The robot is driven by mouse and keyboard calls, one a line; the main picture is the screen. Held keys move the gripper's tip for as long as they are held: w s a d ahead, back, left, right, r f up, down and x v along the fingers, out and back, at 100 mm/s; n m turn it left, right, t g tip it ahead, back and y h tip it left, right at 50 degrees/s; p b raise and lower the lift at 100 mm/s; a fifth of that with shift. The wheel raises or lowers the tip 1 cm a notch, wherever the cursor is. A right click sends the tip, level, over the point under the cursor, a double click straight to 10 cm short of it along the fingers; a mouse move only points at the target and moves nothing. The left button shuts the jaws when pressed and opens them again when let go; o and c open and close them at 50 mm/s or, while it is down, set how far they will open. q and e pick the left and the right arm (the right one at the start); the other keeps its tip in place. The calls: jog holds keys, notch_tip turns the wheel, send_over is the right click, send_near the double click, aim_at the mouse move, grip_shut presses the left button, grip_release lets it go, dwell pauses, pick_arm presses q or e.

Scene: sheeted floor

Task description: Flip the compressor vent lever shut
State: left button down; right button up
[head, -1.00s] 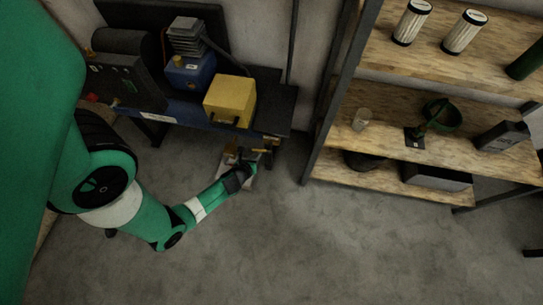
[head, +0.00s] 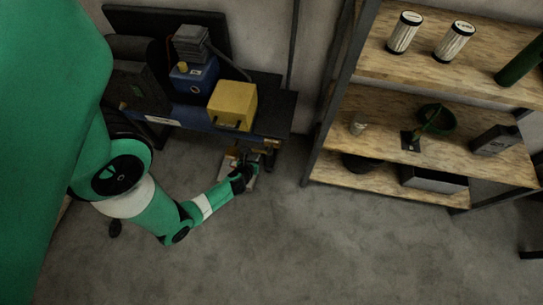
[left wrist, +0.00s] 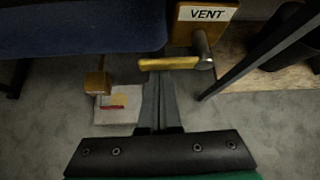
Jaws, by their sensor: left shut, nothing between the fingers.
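The vent lever (left wrist: 168,63) has a yellow grip lying roughly level, pointing left from a grey metal pivot (left wrist: 203,48) at its right end. The pivot sits below a wooden plate with a white VENT label (left wrist: 206,14). My left gripper (left wrist: 163,76) is shut and empty. Its fingertips are right at the lower edge of the yellow grip in the left wrist view; whether they touch it I cannot tell. In the head view my left gripper (head: 258,166) is low beside the bench's right front end, where the lever is small and dark. My right gripper is not in view.
A yellow box (head: 232,104) and a blue unit (head: 193,76) stand on the bench. A pale block with a red mark (left wrist: 118,108) lies on the floor left of the fingers. Wooden shelves (head: 380,122) stand right of the bench. The front floor is clear.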

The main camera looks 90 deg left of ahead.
pick_arm(q)
jog(key=shift+a, duration=0.1)
notch_tip(320, 180, down, 5)
jog(key=b, duration=0.5)
jog(key=p+v, duration=0.6)
jog(key=v, duration=0.4)
jog(key=shift+w+r, duration=0.3)
jog(key=shift+r, duration=0.3)
